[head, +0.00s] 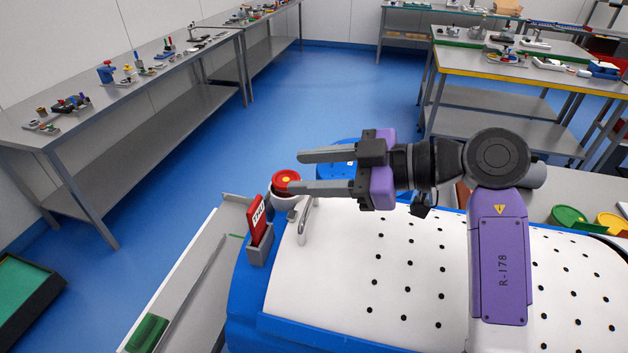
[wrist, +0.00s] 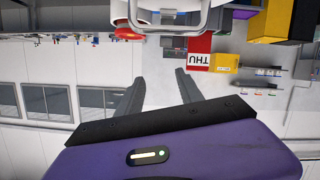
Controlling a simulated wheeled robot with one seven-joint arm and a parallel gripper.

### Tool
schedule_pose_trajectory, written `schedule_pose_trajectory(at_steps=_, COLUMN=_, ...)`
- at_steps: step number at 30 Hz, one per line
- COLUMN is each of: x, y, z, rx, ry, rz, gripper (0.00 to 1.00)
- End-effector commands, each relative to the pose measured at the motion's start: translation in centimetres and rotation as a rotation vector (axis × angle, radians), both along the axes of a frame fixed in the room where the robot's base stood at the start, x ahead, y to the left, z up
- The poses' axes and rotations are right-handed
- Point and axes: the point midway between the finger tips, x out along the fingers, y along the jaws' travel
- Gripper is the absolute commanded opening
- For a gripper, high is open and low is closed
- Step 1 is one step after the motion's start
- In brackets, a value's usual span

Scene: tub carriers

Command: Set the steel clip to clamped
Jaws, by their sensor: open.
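What looks like the steel clip (head: 304,222) is a bent grey metal bar at the left end of the white perforated board (head: 345,290). It seems to stand up from the board's edge; I cannot tell its setting. In the wrist view a rounded pale grey loop at the top may be the same clip. My gripper (head: 297,172) is open and empty, its two fingers pointing left above the board's far left corner. The clip shows just below the nearer finger in the head view, apparently apart from it. The fingers (wrist: 159,76) also show spread in the wrist view.
A red knob with yellow centre (head: 286,179) sits beside the fingertips. A red THU card (head: 258,217) stands in a grey holder (head: 261,245) left of the board. Green and yellow round dishes lie at right. Benches with small objects stand left and back; blue floor lies between.

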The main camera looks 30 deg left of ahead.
Motion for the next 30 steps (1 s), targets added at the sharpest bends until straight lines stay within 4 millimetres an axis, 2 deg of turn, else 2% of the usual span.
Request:
schedule_pose_trajectory(at_steps=1, x=0.0, y=-0.3, z=-1.3, rx=-0.060, ry=0.062, rz=-0.014, gripper=0.44)
schedule_pose_trajectory(at_steps=3, x=-0.2, y=-0.8, z=-2.3, rx=-0.119, ry=0.133, rz=-0.031, gripper=0.44)
schedule_pose_trajectory(at_steps=10, x=-0.8, y=-0.6, z=-2.9, rx=-0.160, ry=0.235, rz=-0.051, gripper=0.44)
schedule_pose_trajectory(at_steps=22, x=-2.1, y=4.5, z=-4.9, rx=-0.158, ry=0.234, rz=-0.049, gripper=0.44)
schedule_pose_trajectory(at_steps=30, x=-2.3, y=5.9, z=-5.6, rx=-0.157, ry=0.232, rz=-0.051, gripper=0.44)
